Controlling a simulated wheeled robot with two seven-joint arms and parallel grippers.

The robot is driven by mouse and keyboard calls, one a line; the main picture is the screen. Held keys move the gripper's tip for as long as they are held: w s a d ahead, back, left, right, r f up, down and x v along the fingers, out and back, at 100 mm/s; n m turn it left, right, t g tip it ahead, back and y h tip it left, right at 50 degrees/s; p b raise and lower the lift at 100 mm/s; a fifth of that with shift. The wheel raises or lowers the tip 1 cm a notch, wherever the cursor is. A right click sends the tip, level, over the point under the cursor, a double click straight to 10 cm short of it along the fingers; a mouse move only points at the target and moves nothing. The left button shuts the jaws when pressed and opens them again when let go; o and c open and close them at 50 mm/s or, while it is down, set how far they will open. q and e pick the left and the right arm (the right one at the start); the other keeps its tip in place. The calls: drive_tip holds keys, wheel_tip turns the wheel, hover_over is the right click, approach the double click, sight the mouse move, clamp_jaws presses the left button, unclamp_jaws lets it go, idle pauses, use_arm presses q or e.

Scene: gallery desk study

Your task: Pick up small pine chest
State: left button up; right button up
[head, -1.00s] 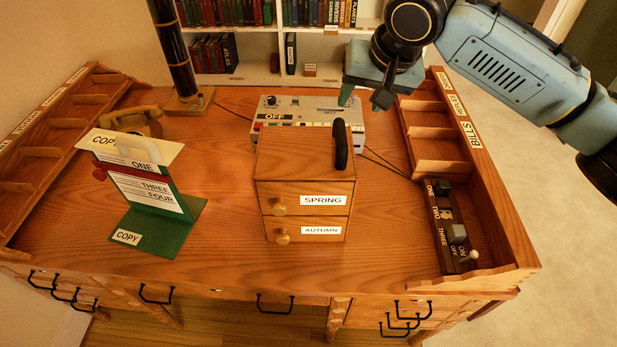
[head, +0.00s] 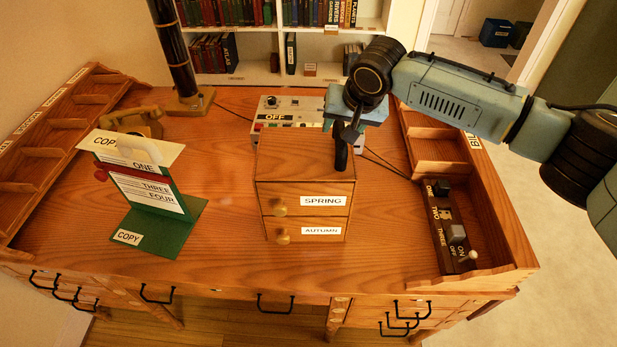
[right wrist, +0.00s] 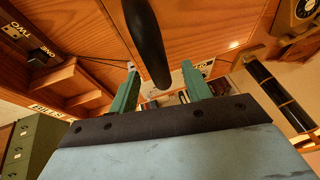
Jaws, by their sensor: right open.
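The small pine chest (head: 306,167) stands on the desk, with two drawers labelled SPRING and AUTUMN. Its upright black handle (head: 341,157) rises from the right side of the top. My right gripper (head: 346,132) is over the handle and hides its upper part in the head view. In the right wrist view the green fingers of the right gripper (right wrist: 160,68) are open, and the black handle (right wrist: 150,42) reaches down between their tips. I cannot tell whether either finger touches it. My left gripper is not in view.
A grey control box (head: 285,110) stands behind the chest. A switch panel (head: 450,228) lies in the right-hand desk rack. A green copy stand (head: 162,227) is on the left, with a telephone behind it.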

drive_tip(key=shift+w+a+f, duration=0.1)
drive_tip(key=shift+w+f, duration=0.15)
drive_tip(key=shift+f, duration=0.3)
clamp_jaws()
idle(1.0)
drive_tip(key=shift+w+r, duration=0.1)
drive_tip(key=shift+r, duration=0.1)
